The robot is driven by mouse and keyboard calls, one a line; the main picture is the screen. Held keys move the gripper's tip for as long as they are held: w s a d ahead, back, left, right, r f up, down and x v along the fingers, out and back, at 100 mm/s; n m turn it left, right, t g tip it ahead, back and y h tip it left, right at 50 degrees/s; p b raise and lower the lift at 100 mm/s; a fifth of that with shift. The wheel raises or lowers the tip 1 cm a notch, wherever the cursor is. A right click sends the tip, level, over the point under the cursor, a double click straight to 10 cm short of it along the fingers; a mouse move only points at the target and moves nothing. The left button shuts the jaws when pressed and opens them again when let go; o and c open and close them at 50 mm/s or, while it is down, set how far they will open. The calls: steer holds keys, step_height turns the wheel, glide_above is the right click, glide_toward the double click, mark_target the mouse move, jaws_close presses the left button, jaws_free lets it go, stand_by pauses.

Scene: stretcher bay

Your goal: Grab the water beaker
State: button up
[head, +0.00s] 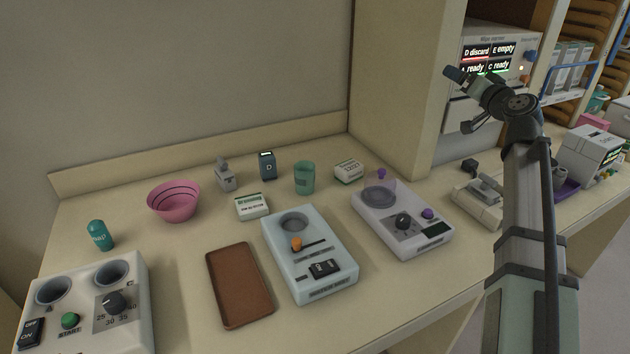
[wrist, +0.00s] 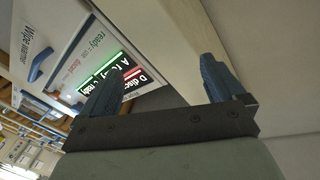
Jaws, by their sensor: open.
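A green translucent beaker (head: 304,179) stands upright at the back middle of the bench. It looks like the water beaker, but I cannot read a label on it or tell what is inside. My gripper (head: 459,100) is raised at the right, well above the bench and far from the beaker. In the wrist view my gripper (wrist: 160,86) has its two blue fingers wide apart with nothing between them. The beaker does not show in the wrist view.
In front are a pale device (head: 310,262), a second device (head: 405,225) and a brown tray (head: 239,284). A lit display panel (head: 490,58) is behind my gripper.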

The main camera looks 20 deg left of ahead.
steer(key=s+a+g+y, duration=0.1)
steer(key=s+a+g, duration=0.15)
steer(key=a, duration=0.55)
steer(key=m+g, duration=0.4)
steer(key=m, duration=2.4)
glide_toward(309, 181)
steer(key=shift+t, duration=0.25)
steer(key=x, duration=1.3)
steer(key=shift+s+a+f, duration=0.1)
steer(key=shift+h, duration=0.3)
steer(key=c, duration=1.1)
